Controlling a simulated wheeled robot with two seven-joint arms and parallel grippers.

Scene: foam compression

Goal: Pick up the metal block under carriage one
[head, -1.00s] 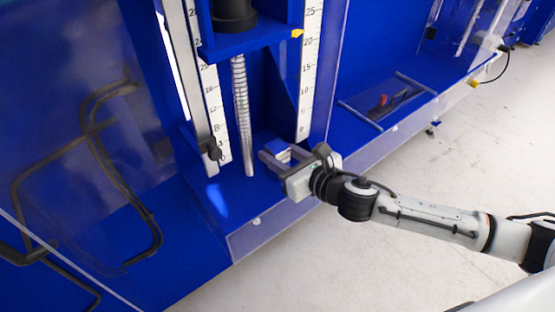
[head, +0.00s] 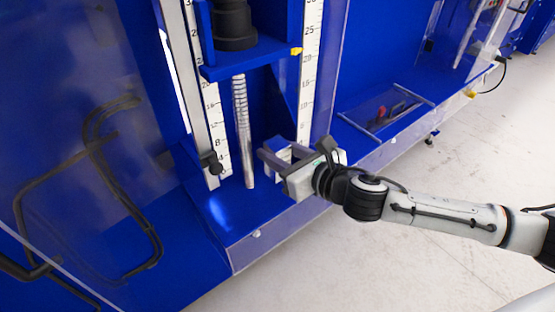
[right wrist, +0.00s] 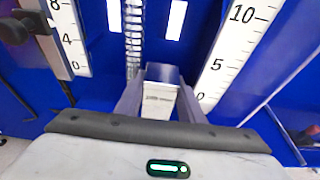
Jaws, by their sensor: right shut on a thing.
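The metal block (right wrist: 159,101) is a small light-coloured block with a dark bluish top, between the fingers of my right gripper (right wrist: 158,92) in the right wrist view. In the head view my right gripper (head: 278,156) is shut on it, low in the blue frame, right of the threaded rod (head: 242,130). The fingers partly hide the block. Carriage one (head: 250,56), a blue shelf with a black cylinder on it, stands above on the rod. My left gripper is not in view.
White number scales (head: 311,70) flank the rod on both sides. A black knob (head: 210,162) sits low on the left rail. Clear panels (head: 150,150) enclose the bay's sides. A clear-covered tray with a red-handled item (head: 390,112) lies to the right.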

